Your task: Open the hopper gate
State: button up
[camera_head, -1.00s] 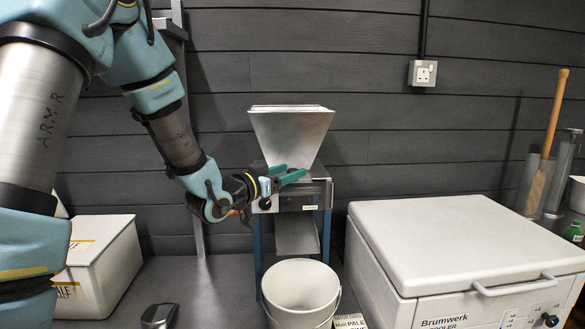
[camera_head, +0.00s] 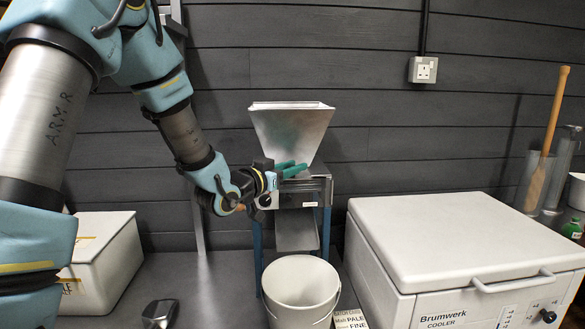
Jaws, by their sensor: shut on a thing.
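The hopper (camera_head: 292,125) is a pale metal funnel on a mill (camera_head: 299,199) with blue legs against the back wall. My gripper (camera_head: 297,169) reaches in from the left, its green-tipped fingers at the base of the hopper, just above the mill's front plate. The fingers are close together and shut on a small part there, which looks like the hopper gate; the fingers hide it. How far the gate stands open cannot be seen. A metal chute (camera_head: 296,233) slopes out below the mill, above a white bucket (camera_head: 301,284). No grain shows on the chute.
A white cooler (camera_head: 455,245) stands close on the right. A white lidded bin (camera_head: 100,250) stands on the left, with a dark metal scoop (camera_head: 160,313) in front. A labelled malt card or bag (camera_head: 350,319) lies beside the bucket. A wooden paddle (camera_head: 546,145) leans at far right.

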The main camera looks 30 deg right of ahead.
grip_shut()
dwell(0.7)
jog(key=shift+s+a, duration=0.1)
jog(key=shift+s, duration=0.1)
jog(key=s, duration=0.1)
jog(key=s+a+b, duration=0.1)
jog(key=s, duration=0.1)
jog(key=shift+a, duration=0.2)
jog(key=o, duration=0.9)
grip_release()
jog(key=b+v, duration=0.2)
jog(key=v, duration=0.8)
jog(key=shift+a, duration=0.35)
jog(key=shift+s, duration=0.1)
